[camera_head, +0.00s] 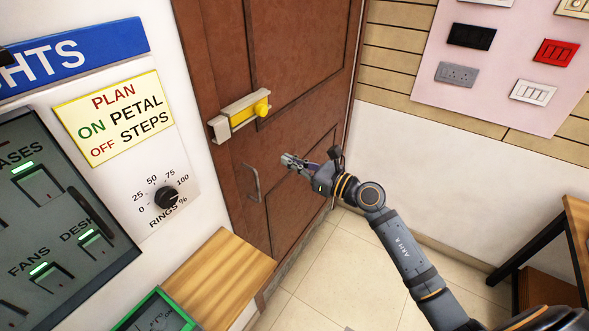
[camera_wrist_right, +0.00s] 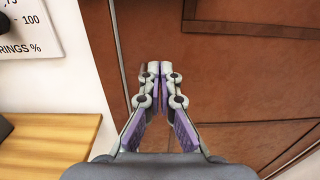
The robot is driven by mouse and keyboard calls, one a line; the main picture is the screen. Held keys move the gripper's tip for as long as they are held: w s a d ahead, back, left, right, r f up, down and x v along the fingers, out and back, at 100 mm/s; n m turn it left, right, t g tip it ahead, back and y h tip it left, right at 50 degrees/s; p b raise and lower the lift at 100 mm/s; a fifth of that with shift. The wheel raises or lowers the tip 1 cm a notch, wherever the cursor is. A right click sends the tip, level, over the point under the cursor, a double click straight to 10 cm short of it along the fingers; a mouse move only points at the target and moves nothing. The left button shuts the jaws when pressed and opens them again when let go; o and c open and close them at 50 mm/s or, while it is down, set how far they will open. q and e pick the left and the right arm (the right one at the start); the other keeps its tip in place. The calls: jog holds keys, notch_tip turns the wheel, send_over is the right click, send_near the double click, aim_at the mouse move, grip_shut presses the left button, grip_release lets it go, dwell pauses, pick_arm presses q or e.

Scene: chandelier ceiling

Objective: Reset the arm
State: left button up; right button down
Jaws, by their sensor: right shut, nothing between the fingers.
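My right gripper (camera_head: 287,160) is shut and empty in front of the brown door (camera_head: 295,70) in the head view. Its arm comes in from the lower right. In the right wrist view the two fingertips (camera_wrist_right: 160,72) meet, with the door (camera_wrist_right: 240,70) behind them. I cannot tell how far the gripper is from the door; no contact shows. My left gripper is not in view.
The door has a yellow-knobbed bolt (camera_head: 240,115) and a handle (camera_head: 251,183). A dial (camera_head: 167,197) and a switch panel (camera_head: 50,215) are on the left wall. A wooden ledge (camera_head: 215,280) juts out below. A table (camera_head: 578,225) stands at right. Tiled floor (camera_head: 330,280) is clear.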

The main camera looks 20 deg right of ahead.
jog(key=s+d+f+m+t+h, duration=0.1)
jog(key=d+f+m+h, duration=0.3)
jog(key=f+m, duration=0.6)
jog(key=d+f+m+h, duration=0.2)
jog(key=d+f+m, duration=0.5)
jog(key=f, duration=0.5)
jog(key=s+d+f+m+g+h, duration=0.2)
jog(key=s+f+m, duration=0.35)
jog(key=f, duration=0.45)
jog(key=s+d+f+m+g+h, duration=0.25)
jog(key=s+f+m, duration=0.3)
jog(key=f, duration=0.45)
jog(key=s+f+m+g+h, duration=0.2)
jog(key=s+f+m+g, duration=0.2)
jog(key=s+f+m, duration=0.75)
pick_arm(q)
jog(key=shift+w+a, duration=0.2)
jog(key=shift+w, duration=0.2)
pick_arm(e)
jog(key=s+a+f+m+g, duration=0.1)
jog(key=s+f+g, duration=0.1)
jog(key=s, duration=0.6)
jog(key=s+a+f+m+g, duration=0.1)
jog(key=s+a+f+g, duration=0.1)
jog(key=s+f, duration=0.3)
jog(key=s+a+f+m+g+y, duration=0.1)
jog(key=s+a+f+g, duration=0.1)
jog(key=s, duration=1.1)
jog(key=shift+f, duration=0.7)
